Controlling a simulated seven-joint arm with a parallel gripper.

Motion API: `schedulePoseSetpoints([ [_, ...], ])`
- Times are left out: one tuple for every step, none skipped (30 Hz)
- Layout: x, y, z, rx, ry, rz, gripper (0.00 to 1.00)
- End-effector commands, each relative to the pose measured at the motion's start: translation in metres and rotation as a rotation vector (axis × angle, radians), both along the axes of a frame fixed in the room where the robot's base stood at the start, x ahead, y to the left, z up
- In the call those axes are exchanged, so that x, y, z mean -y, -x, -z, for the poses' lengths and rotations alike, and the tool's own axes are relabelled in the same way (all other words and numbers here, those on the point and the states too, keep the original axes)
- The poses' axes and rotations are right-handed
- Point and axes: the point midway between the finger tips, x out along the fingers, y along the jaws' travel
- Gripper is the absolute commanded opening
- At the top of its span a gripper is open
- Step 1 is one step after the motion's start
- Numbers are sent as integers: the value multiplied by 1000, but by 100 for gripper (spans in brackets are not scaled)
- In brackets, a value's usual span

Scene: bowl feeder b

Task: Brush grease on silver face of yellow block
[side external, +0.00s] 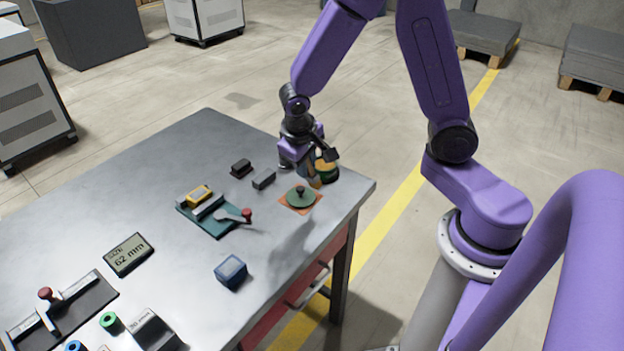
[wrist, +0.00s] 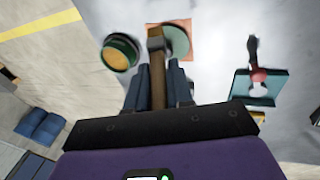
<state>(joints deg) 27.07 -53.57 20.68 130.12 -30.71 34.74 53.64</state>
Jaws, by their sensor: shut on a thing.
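My gripper (side external: 308,172) is shut on a brown-handled brush (wrist: 157,78), which runs between the fingers (wrist: 158,85) in the wrist view. In the side view only a small orange-brown part of the brush (side external: 315,182) shows below the fingers. A dark green pot with a yellow-orange inside (side external: 327,171) stands right beside the gripper. It also shows open in the wrist view (wrist: 120,52), apart from the brush. The yellow block (side external: 199,194) sits in a teal clamp fixture (side external: 222,228) left of the gripper. Its silver face cannot be told apart clearly.
A green knobbed lid (side external: 299,197) lies on an orange square near the pot. The fixture's lever has a red knob (side external: 247,215). Two dark blocks (side external: 241,168) (side external: 264,179), a blue block (side external: 231,271) and a display (side external: 128,254) stand on the grey table.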

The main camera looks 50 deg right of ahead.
Motion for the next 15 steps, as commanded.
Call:
schedulePoseSetpoints([
  [-10, -11, -2, 20, -21, 0, 0],
  [-15, -18, -4, 34, -37, 4, 0],
  [-24, -29, -6, 55, -58, 5, 0],
  [-31, -38, -8, 73, -75, 7, 0],
  [-39, -47, -11, 92, -95, 8, 0],
  [-50, -60, -15, 119, -122, 9, 0],
  [-58, -69, -18, 138, -142, 12, 0],
  [-66, -79, -22, 157, -162, 13, 0],
  [-76, -91, -27, 185, -188, 12, 0],
  [-84, -100, -31, 205, -209, 14, 0],
  [-92, -110, -35, 226, -228, 15, 0],
  [-102, -122, -42, 254, -255, 15, 0],
  [-110, -131, -46, 274, -273, 14, 0],
  [-116, -139, -51, 295, -291, 15, 0],
  [-125, -150, -58, 321, -317, 15, 0],
])
